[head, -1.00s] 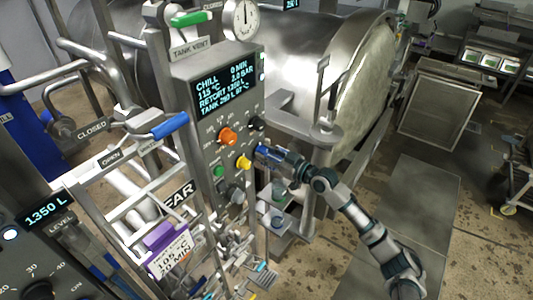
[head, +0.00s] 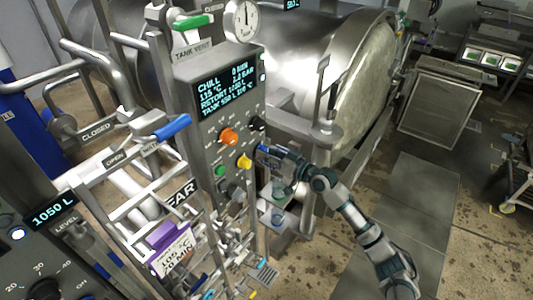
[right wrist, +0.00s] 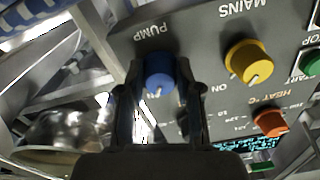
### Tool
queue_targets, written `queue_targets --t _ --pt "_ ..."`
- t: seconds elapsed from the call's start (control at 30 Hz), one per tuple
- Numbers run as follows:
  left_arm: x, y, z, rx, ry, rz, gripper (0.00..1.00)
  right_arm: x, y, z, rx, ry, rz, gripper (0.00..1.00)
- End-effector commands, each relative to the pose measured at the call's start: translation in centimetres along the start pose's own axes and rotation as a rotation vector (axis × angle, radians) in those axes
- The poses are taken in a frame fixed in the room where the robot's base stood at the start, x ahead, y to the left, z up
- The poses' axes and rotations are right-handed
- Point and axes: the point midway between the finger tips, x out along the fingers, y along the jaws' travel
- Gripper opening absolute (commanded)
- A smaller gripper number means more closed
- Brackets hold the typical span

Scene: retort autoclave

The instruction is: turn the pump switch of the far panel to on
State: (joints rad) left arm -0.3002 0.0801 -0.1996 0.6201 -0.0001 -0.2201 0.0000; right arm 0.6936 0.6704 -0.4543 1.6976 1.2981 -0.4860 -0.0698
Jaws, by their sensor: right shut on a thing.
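The pump switch is a blue round knob (right wrist: 159,72) under the PUMP label in the right wrist view, which shows the panel upside down. A white mark shows at its lower edge; I cannot tell clearly which position it points to. My right gripper (right wrist: 160,108) is shut on this knob, a finger at each side. In the head view my right gripper (head: 264,153) reaches the right edge of the far panel (head: 212,165), just right of the yellow mains knob (head: 244,161), and mostly hides the pump switch. My left gripper is not in view.
An orange heat knob (head: 228,136) and a green button (head: 220,170) sit close by on the panel. The large steel retort (head: 300,60) stands behind it. A near panel (head: 40,250) and pipes with a blue-handled lever (head: 171,127) fill the left.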

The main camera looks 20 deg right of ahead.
Motion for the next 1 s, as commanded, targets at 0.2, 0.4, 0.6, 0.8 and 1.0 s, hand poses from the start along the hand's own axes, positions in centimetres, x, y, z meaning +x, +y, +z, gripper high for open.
queue_targets --t 0.2,0.4,0.6,0.8,1.0 --pt "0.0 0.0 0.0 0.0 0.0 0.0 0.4 -0.1 0.1 -0.6 -0.001 0.012 0.003 0.44" --pt "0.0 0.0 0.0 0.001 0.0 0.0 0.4 -0.1 0.0 -0.3 -0.001 0.007 0.002 0.59" --pt "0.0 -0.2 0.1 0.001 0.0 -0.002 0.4 -0.3 0.0 -0.2 -0.002 0.005 0.001 0.59" --pt "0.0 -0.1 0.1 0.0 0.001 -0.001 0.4 -3.1 0.2 -0.1 -0.003 0.002 0.003 0.59" --pt "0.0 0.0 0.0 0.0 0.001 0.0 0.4 -7.7 0.3 0.1 -0.002 0.001 0.004 0.59"
